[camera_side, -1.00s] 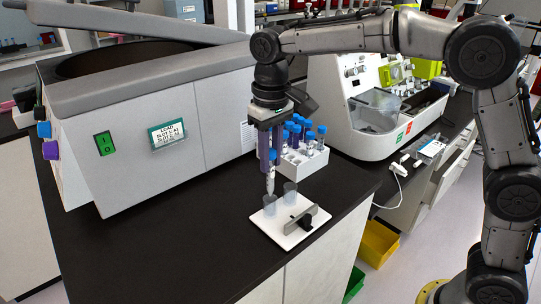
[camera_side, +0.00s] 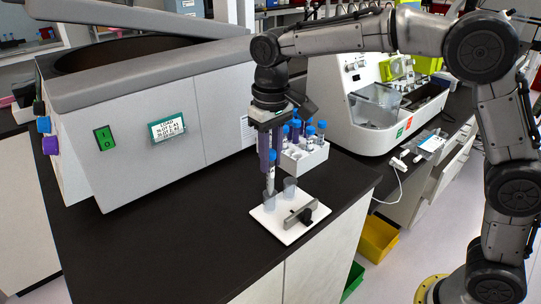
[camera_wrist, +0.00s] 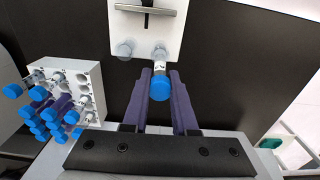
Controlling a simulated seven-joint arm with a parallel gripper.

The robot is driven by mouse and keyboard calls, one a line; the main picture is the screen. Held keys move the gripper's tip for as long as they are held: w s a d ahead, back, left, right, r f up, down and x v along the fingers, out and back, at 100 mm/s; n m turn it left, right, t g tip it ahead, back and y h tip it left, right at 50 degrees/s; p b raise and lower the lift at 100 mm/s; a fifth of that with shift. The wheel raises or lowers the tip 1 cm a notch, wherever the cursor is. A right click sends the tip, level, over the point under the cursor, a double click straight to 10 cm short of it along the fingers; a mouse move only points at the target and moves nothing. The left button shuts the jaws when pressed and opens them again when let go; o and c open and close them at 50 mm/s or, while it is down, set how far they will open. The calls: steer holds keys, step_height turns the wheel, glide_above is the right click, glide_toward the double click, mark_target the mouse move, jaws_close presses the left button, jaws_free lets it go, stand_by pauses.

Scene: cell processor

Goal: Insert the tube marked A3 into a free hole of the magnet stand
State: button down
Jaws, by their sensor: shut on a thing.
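My gripper (camera_side: 267,168) has purple fingers shut on a blue-capped tube (camera_side: 271,179), which hangs upright below it. In the wrist view the tube's blue cap (camera_wrist: 160,88) sits between the fingers (camera_wrist: 160,78); its small label is too small to read surely. The white magnet stand (camera_side: 285,232) lies on the bench with two clear round holders. The tube's lower end is at the mouth of the left holder (camera_side: 268,202) and seems to be just inside it. The right holder (camera_side: 290,190) looks empty. The stand also shows in the wrist view (camera_wrist: 177,38).
A white rack (camera_side: 312,162) with several blue-capped tubes stands behind my gripper; it also shows in the wrist view (camera_wrist: 90,75). A large grey centrifuge (camera_side: 150,120) stands at left. A dark upright plate (camera_side: 300,215) rises from the stand's front part. The black bench is clear at front left.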

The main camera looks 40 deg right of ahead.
mark_target(270, 187)
steer(key=shift+f, duration=1.6)
steer(key=shift+f, duration=0.5)
steer(key=c, duration=0.6)
jaws_free()
step_height(270, 187, up, 14)
steer(key=shift+s+f, duration=0.1)
steer(key=shift+s, duration=0.05)
